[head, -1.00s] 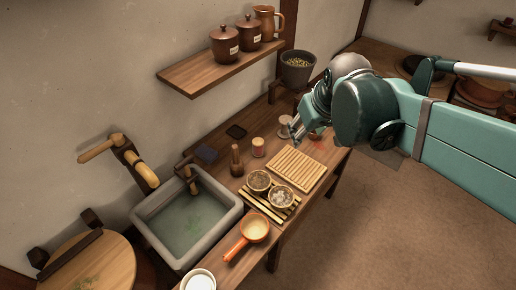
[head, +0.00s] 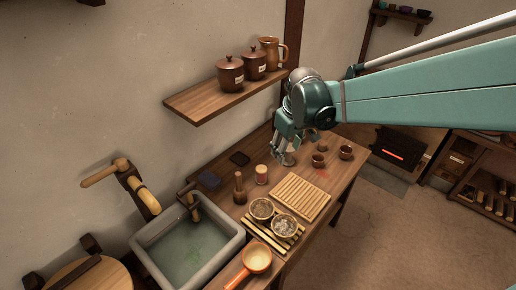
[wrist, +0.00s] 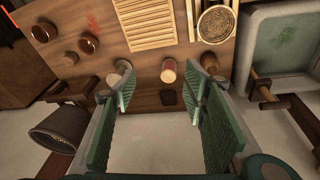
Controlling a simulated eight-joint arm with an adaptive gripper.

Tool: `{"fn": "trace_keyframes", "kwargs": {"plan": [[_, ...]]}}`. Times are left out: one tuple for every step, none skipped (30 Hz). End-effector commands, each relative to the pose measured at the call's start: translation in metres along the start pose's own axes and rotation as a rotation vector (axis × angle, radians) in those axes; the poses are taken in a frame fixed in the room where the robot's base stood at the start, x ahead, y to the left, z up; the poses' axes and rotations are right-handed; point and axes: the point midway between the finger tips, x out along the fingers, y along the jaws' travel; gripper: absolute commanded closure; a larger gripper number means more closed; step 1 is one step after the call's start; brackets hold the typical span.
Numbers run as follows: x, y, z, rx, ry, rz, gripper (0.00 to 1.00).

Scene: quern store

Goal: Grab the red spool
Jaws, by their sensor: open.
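The red spool (head: 262,175), a small upright cylinder with a pale top and reddish side, stands on the wooden table. It also shows in the wrist view (wrist: 168,76), beyond the gap between the fingers and apart from them. My gripper (head: 283,153) is open and empty, above the table to the right of the red spool. In the wrist view its two green fingers (wrist: 166,82) are spread wide. A paler spool (head: 288,159) stands close by the fingers and is partly hidden by them in both views.
A wooden pestle-like piece (head: 239,188) stands left of the red spool. A slatted board (head: 300,199) lies in front. Two bowls (head: 262,209) (head: 285,226) stand on a slatted rack. Brown cups (head: 318,160) stand to the right. A shelf (head: 221,97) hangs behind. A dark pot (wrist: 58,128) is near my gripper.

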Motion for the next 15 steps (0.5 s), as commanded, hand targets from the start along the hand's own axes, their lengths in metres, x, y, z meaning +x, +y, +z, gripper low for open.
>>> {"fn": "trace_keyframes", "kwargs": {"plan": [[0.007, 0.000, -0.006, -0.014, -0.008, -0.005, 0.56], [0.012, 0.001, -0.009, -0.023, -0.013, -0.008, 0.56], [0.017, 0.001, -0.013, -0.034, -0.020, -0.012, 0.56], [0.021, 0.001, -0.017, -0.043, -0.025, -0.015, 0.56], [0.025, 0.001, -0.019, -0.052, -0.030, -0.018, 0.56], [0.031, 0.000, -0.023, -0.064, -0.037, -0.022, 0.56], [0.036, 0.000, -0.026, -0.072, -0.042, -0.025, 0.56], [0.040, 0.000, -0.029, -0.081, -0.047, -0.028, 0.56], [0.046, 0.000, -0.033, -0.093, -0.053, -0.032, 0.56], [0.051, 0.000, -0.036, -0.102, -0.059, -0.036, 0.56], [0.055, -0.001, -0.038, -0.111, -0.064, -0.039, 0.56], [0.062, -0.001, -0.042, -0.122, -0.070, -0.043, 0.56], [0.067, -0.001, -0.044, -0.131, -0.075, -0.046, 0.56], [0.071, -0.001, -0.047, -0.140, -0.080, -0.050, 0.56], [0.078, -0.002, -0.050, -0.151, -0.087, -0.054, 0.56]]}}
